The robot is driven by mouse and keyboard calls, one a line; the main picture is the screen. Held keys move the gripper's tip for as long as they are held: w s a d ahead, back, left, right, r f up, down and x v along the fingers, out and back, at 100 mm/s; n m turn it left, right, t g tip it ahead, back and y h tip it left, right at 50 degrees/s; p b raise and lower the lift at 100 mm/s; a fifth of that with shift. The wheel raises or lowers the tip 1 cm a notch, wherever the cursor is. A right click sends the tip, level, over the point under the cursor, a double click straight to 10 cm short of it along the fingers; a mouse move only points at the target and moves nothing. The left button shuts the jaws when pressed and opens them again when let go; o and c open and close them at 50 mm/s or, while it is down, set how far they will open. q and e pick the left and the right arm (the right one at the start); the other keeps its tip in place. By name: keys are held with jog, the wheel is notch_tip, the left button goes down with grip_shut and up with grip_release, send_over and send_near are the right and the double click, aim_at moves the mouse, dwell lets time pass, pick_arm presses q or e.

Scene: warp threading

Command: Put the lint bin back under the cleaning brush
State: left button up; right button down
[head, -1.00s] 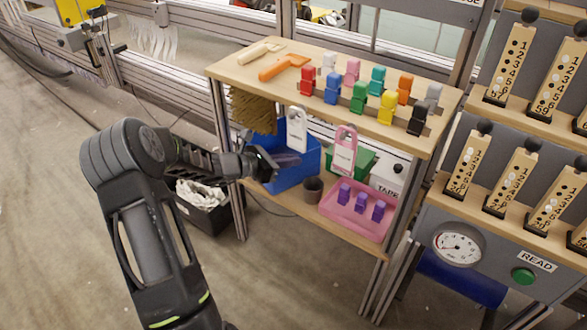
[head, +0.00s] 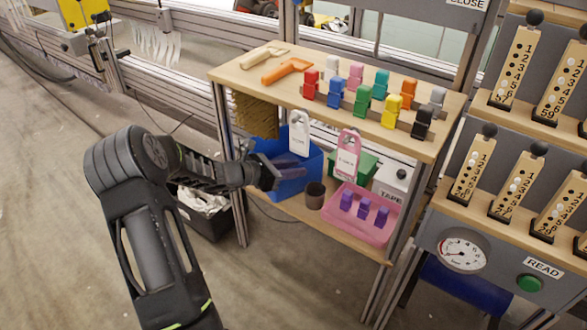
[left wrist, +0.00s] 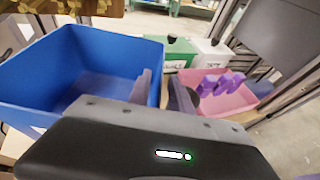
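The blue bin (head: 290,186), which I take for the lint bin, sits on the lower shelf, below and right of the brown-bristled cleaning brush (head: 255,114). The bin also fills the left of the left wrist view (left wrist: 55,92), with the brush bristles (left wrist: 70,6) at the top edge. My left gripper (head: 284,166) is at the bin. In the left wrist view its fingers (left wrist: 162,88) stand a little apart, one on each side of the bin's right wall. Whether they touch the wall I cannot tell. My right gripper is not in view.
Right of the bin are a dark cup (head: 315,195), a green box (head: 366,166) and a pink tray (head: 376,230) with purple pieces. White and pink tags hang above. A black crate (head: 205,220) stands on the floor below. Coloured clips stand on the top shelf.

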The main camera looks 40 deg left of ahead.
pick_arm(q)
jog(key=shift+r, duration=0.25)
jog(key=shift+s+a+r+p, duration=0.1)
jog(key=shift+s+r+p, duration=0.05)
jog(key=shift+s+p, duration=0.2)
jog(key=p+v, duration=0.3)
jog(key=v, duration=0.8)
jog(key=shift+s, duration=0.15)
